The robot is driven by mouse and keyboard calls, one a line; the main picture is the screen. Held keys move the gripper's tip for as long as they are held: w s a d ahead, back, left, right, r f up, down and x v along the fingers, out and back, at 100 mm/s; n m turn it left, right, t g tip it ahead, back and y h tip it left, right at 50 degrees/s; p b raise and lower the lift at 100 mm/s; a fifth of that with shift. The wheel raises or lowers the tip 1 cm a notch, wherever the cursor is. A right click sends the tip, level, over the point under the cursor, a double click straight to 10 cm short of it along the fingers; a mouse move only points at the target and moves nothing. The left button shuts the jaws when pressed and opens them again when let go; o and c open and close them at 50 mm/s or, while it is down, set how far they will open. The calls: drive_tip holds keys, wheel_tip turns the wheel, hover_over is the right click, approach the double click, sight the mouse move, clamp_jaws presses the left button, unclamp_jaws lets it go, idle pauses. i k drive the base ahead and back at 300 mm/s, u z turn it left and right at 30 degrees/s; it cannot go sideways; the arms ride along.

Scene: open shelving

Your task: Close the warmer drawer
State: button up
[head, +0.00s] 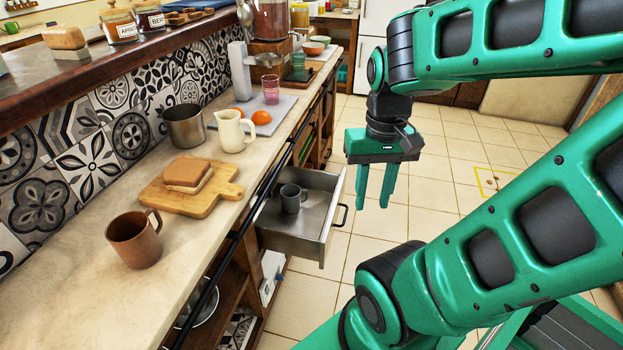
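The warmer drawer (293,246) is pulled out from the counter's front, in the middle of the head view. It is a grey metal drawer with a dark handle (343,215) on its front. A grey mug (291,197) stands inside it. My gripper (374,202) points downward, to the right of the drawer front and apart from the handle in the picture. Its two green fingers are spread with a gap between them, and nothing is held. The drawer's rear part is hidden under the counter.
The counter (85,300) holds a brown mug (135,240), a cutting board (160,202) with a sandwich, a metal pot (184,126) and a white pitcher (235,131). A dark rail (225,262) runs along its edge.

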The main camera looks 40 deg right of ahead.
sight(306, 234)
drive_tip(key=z, duration=0.45)
drive_tip(key=k, duration=1.05)
drive_tip(key=z, duration=0.55)
drive_tip(key=i, duration=0.35)
drive_tip(key=u, duration=0.25)
drive_tip(key=k, duration=1.3)
drive_tip(key=z, duration=0.45)
drive_tip(key=i, duration=2.15)
drive_tip(key=u, duration=0.65)
